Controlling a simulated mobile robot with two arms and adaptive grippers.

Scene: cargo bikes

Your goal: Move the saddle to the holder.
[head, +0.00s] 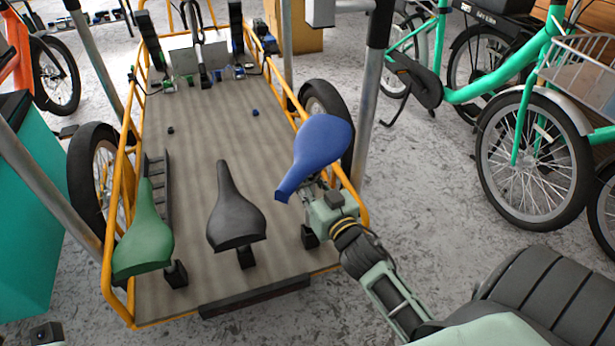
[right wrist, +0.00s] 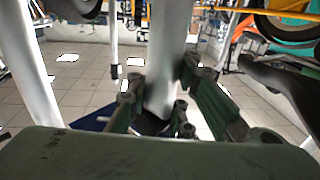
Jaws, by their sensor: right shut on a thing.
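A blue saddle (head: 322,143) is in my right gripper (head: 312,190), above the right side of the cargo bike's bed. The gripper is shut on it from beneath, and the saddle partly hides the fingers. In the right wrist view, my gripper's green fingers (right wrist: 158,105) are on both sides of a grey tube (right wrist: 168,60). A short black holder (head: 310,237) stands on the bed below the gripper, with no saddle on it.
A green saddle (head: 144,238) and a black saddle (head: 232,210) sit on black holders to the left. Yellow rails edge the wooden bed (head: 205,130). A grey pole (head: 370,100) stands just right of the blue saddle. Green bikes (head: 520,110) stand at right.

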